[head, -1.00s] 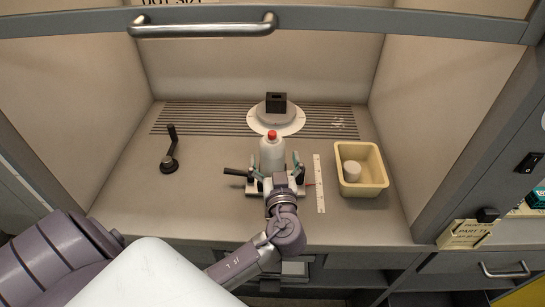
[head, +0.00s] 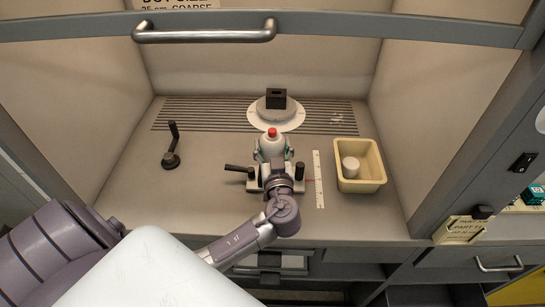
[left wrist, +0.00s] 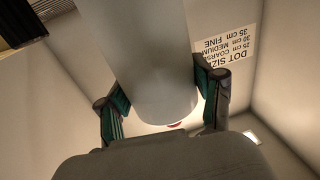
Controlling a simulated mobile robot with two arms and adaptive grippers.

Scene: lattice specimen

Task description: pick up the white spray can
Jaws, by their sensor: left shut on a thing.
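The white spray can (head: 272,147) with a red top stands upright in the middle of the booth floor in the head view. My left gripper (head: 273,158) has its fingers on both sides of the can and is shut on it. In the left wrist view the can (left wrist: 155,70) fills the middle between the two green-padded fingers of my left gripper (left wrist: 165,98). The can's lower part is hidden behind the gripper in the head view. My right gripper is not in view.
A turntable (head: 277,116) with a black block stands behind the can. A yellow tray (head: 361,185) holding a white round piece, and a ruler (head: 318,180), lie to the right. A clamp-like fixture (head: 240,170) is beside the gripper.

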